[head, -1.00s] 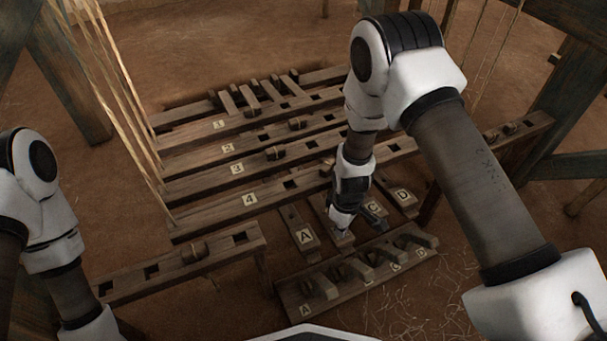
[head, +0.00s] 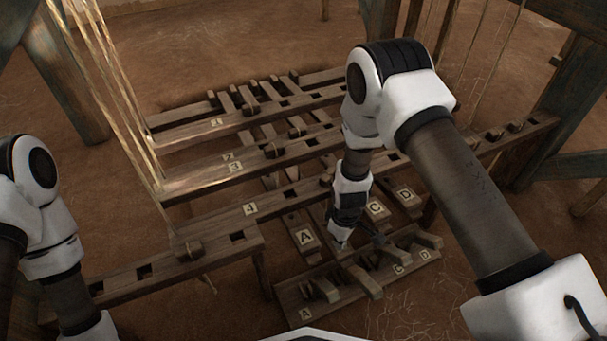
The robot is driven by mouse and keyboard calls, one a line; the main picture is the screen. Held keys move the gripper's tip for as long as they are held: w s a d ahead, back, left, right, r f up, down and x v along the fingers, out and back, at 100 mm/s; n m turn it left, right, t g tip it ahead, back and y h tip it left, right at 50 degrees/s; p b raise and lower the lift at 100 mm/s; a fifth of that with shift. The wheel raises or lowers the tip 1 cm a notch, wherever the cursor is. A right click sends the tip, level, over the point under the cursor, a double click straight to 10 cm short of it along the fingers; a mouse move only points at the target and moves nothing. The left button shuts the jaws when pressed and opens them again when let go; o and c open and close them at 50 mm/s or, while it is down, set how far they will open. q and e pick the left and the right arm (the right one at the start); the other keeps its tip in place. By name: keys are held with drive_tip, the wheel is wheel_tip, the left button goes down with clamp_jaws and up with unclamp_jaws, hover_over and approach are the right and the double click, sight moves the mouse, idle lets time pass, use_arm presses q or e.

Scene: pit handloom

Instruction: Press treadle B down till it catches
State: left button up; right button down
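Treadles A (head: 305,238), C (head: 376,209) and D (head: 405,195) show their letter plates in the head view. Treadle B lies between A and C, with its letter hidden by my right gripper (head: 342,240). That gripper points down over B's front end and seems to touch it; I cannot tell whether its fingers are open or shut. The catch board (head: 290,301) in front carries a wooden catch for each treadle. B's catch (head: 366,283) leans toward me close to the gripper; whether it holds the treadle is not clear. My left gripper is out of view.
Bars 1 (head: 217,122), 2 (head: 228,156), 3 (head: 235,167) and 4 (head: 250,209) span the space behind the treadles. A slotted beam (head: 128,283) lies at left. Cords hang at the left. Bare floor lies right of the catch board.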

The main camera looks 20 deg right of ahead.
idle(0.3)
wheel_tip(320, 180, up, 5)
drive_tip(key=p, duration=0.5)
drive_tip(key=shift+f, duration=0.1)
